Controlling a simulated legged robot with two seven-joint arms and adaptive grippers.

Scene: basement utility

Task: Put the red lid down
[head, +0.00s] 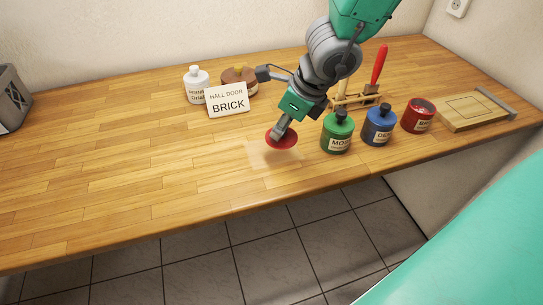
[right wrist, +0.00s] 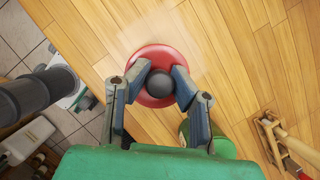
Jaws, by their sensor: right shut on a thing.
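The red lid (head: 281,139) is a round disc with a dark ball knob, at the middle of the wooden worktop. My right gripper (head: 283,131) is shut on its knob; the right wrist view shows both fingers (right wrist: 160,84) on either side of the knob, with the red lid (right wrist: 160,54) around it. The lid is low over the worktop; I cannot tell if it touches. A red jar (head: 418,118), its label partly readable, stands at the right with its top uncovered. My left gripper is not in view.
A green jar (head: 337,137) stands close right of the lid, then a blue jar (head: 378,128). A sign reading "HALL DOOR BRICK" (head: 227,101), a white bottle (head: 196,88) and a wooden rack (head: 355,99) stand behind. The worktop (head: 120,160) is clear at left.

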